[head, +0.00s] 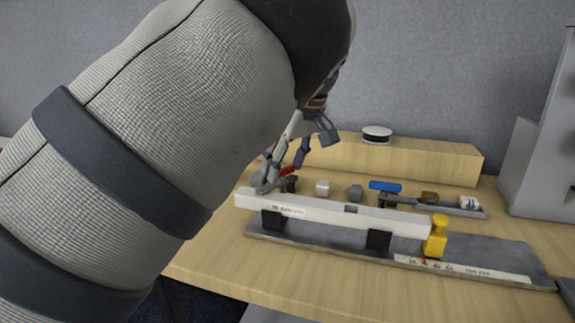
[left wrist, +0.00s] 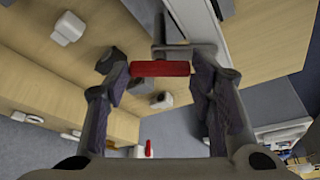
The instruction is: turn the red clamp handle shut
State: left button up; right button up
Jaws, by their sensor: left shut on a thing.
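The red clamp handle (left wrist: 162,69) lies between the two fingers of my left gripper (left wrist: 160,82) in the left wrist view, with a finger pad at each end. In the head view only a small piece of the red handle (head: 289,171) shows beside the fingers of my left gripper (head: 286,160). The gripper is shut on the handle. My arm hides much of the left side. My right gripper is in neither view.
A blue handle (head: 385,186) and a yellow knob (head: 436,237) are to the right. Small grey and white blocks (head: 322,188) sit behind the bar. A wooden box (head: 420,157) carries a white round spool (head: 377,134). The grey plate (head: 480,256) lies near the table's front edge.

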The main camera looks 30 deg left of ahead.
pick_arm(q)
jog(key=n, duration=0.1)
jog(key=n+b, duration=0.1)
jog(key=n+g, duration=0.1)
jog(key=shift+w+f+n, duration=0.25)
jog(key=shift+n, duration=0.05)
jog(key=shift+r+n+g+b, duration=0.15)
jog(key=shift+n+g+b, duration=0.55)
jog(key=shift+n, duration=0.8)
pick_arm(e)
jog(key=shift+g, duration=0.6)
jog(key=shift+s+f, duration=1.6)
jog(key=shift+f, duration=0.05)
pick_arm(q)
jog(key=shift+r, duration=0.1)
jog(key=o, duration=1.2)
jog(key=shift+c, duration=0.2)
